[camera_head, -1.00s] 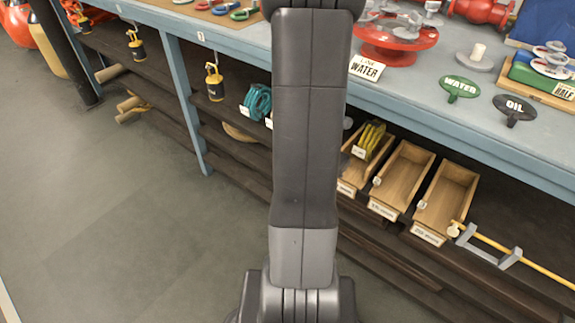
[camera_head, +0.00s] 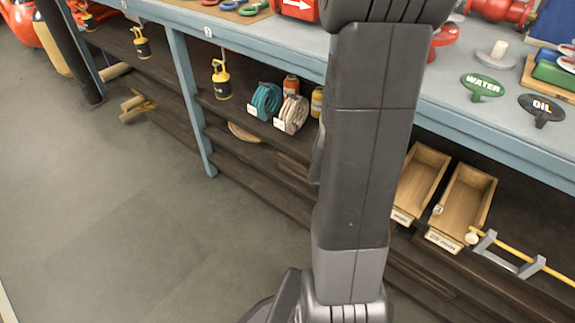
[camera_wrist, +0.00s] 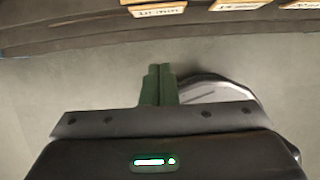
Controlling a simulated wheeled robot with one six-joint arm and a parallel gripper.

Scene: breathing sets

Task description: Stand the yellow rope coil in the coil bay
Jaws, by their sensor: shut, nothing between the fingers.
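I cannot make out a yellow rope coil in either view now. A teal coil (camera_head: 265,101) and a pale beige coil (camera_head: 291,114) stand side by side on the shelf under the bench in the head view, with small white tags in front. Whether this stretch of shelf is the coil bay I cannot tell. My gripper (camera_wrist: 159,72) shows in the wrist view with its green fingers together and nothing between them. It is over the floor, short of the shelf edge. In the head view my arm hides the middle of the shelf.
Wooden bins (camera_head: 465,205) stand on the shelf right of my arm. A yellow rod (camera_head: 507,256) on grey holders sticks out beside them. A yellow-black lamp (camera_head: 221,80) hangs below the blue bench edge (camera_head: 475,127). The grey floor (camera_head: 130,220) at left is clear.

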